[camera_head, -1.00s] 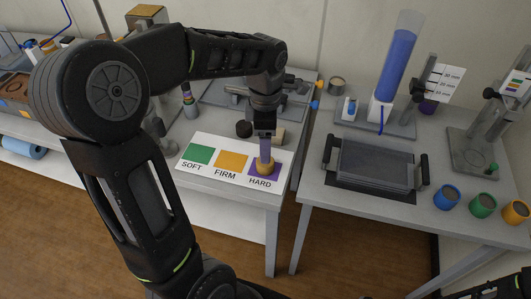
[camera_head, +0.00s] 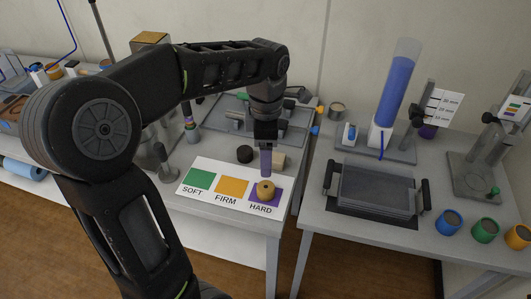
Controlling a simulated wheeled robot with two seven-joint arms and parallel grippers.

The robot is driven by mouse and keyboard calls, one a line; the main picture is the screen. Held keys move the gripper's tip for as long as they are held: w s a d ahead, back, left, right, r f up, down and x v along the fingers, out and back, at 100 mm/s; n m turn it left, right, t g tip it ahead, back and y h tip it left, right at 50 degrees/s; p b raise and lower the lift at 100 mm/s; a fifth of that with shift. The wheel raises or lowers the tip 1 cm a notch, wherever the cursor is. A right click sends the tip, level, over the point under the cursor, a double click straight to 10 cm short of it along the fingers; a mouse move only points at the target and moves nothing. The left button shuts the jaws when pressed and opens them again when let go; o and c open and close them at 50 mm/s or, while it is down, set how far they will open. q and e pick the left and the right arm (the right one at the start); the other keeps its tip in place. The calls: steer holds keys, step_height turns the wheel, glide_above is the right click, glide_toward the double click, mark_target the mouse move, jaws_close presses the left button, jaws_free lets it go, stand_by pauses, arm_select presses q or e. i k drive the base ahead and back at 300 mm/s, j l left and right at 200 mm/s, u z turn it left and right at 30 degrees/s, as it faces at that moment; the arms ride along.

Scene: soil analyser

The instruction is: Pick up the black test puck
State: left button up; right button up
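The black test puck (camera_head: 245,154) is a short dark cylinder on the left table, just behind the colour card. My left gripper (camera_head: 266,172) points down to the right of it, over the card's HARD end. One finger hides the other, so its opening does not show. A tan puck (camera_head: 266,191) with a knob sits on the purple HARD square, just below the fingertips. The gripper appears to be above that puck, and nothing shows held. My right gripper is not in view.
The card (camera_head: 228,208) has green, orange and purple squares. A pale block (camera_head: 279,160) stands behind the gripper, and a grey post (camera_head: 163,162) stands left. A metal fixture (camera_head: 238,117) lies behind the puck. A gap separates the right table (camera_head: 312,212).

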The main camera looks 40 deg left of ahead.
mark_target(244, 153)
steer(key=u, duration=1.4)
steer(key=i+l+z, duration=0.15)
steer(key=l+z, duration=0.25)
steer(key=i+l+z, duration=0.2)
steer(key=z, duration=0.2)
